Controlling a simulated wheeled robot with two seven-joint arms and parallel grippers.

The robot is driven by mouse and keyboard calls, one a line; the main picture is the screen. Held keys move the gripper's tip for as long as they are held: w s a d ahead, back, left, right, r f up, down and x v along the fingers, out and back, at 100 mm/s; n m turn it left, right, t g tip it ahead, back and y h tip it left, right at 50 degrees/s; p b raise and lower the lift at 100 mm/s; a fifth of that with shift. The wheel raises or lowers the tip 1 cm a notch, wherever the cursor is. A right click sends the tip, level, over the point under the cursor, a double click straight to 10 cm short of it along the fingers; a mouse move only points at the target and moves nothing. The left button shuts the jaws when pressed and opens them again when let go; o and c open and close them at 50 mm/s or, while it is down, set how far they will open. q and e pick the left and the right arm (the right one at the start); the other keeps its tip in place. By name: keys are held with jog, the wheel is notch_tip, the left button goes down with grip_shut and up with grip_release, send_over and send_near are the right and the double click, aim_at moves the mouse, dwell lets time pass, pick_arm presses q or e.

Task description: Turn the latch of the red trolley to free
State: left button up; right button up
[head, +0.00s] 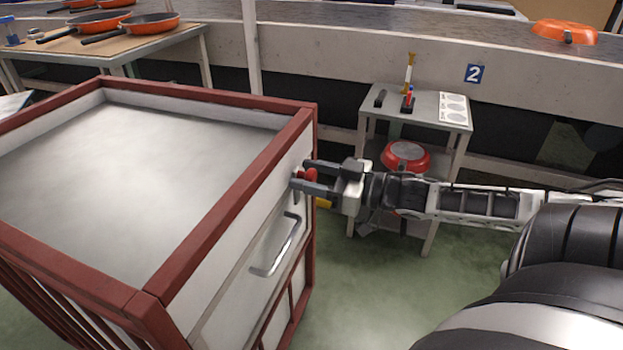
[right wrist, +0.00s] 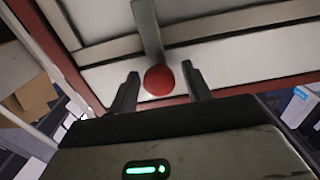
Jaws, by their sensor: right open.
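The red trolley (head: 238,205) stands at the left of the head view, with red frame bars and pale panels. Its latch has a red round knob (right wrist: 159,80) and a grey bar (right wrist: 147,28), seen in the right wrist view. In the head view the red knob (head: 311,174) shows partly between the fingers. My right gripper (head: 302,176) is open at the trolley's side near its far corner. In the right wrist view its fingers (right wrist: 160,82) stand on either side of the knob, with gaps visible. My left gripper is not in view.
A metal drawer handle (head: 277,245) sticks out of the trolley side near the gripper. A small grey stand (head: 425,118) with a red pan (head: 405,157) is behind my right arm. The conveyor (head: 350,50) runs along the back. Green floor is clear in front.

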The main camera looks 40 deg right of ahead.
grip_shut()
